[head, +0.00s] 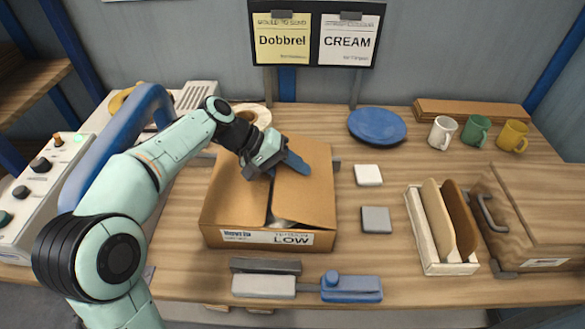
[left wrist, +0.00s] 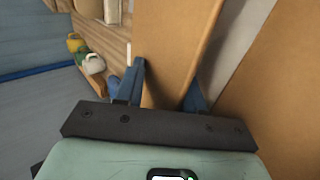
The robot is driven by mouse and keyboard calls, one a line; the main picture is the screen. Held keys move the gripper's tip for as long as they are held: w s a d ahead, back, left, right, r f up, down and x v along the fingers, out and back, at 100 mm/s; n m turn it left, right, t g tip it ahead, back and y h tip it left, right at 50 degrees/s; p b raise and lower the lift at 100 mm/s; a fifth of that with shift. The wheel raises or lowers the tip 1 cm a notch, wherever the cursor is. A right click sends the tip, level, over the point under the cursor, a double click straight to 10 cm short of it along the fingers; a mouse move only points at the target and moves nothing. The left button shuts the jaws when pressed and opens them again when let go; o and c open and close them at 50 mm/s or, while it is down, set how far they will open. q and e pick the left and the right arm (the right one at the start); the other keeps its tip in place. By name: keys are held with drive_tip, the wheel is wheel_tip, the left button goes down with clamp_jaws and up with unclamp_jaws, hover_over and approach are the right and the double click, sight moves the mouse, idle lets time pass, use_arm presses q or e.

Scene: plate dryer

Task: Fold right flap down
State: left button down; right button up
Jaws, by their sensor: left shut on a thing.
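An open-topped cardboard box (head: 275,238) with a label reading LOW stands on the wooden table. Its left flap (head: 232,195) and right flap (head: 308,195) lie across the top, with a dark narrow gap between them at the front. My left gripper (head: 290,165) is over the back middle of the box, its blue fingers by the right flap. In the left wrist view, the fingers (left wrist: 165,92) stand on either side of a cardboard panel (left wrist: 172,45), which seems to be the right flap. Another cardboard surface (left wrist: 275,90) is at right. My right gripper is not in view.
A white tile (head: 368,175), a grey tile (head: 376,220) and a white rack (head: 432,240) with brown panels stand right of the box. A blue plate (head: 377,126) and mugs (head: 476,131) are behind. A grey and blue fixture (head: 350,288) is in front.

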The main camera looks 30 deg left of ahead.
use_arm(q)
drive_tip(key=shift+s+a+f, duration=0.1)
drive_tip(key=shift+s+f, duration=0.1)
drive_tip(key=shift+f, duration=1.15)
drive_tip(key=c, duration=1.3)
unclamp_jaws()
drive_tip(key=shift+r, duration=0.15)
drive_tip(key=shift+s+a+r, duration=0.1)
drive_tip(key=shift+a+r, duration=0.1)
drive_tip(key=p+v, duration=0.2)
drive_tip(key=v, duration=1.1)
drive_tip(key=shift+r, duration=0.3)
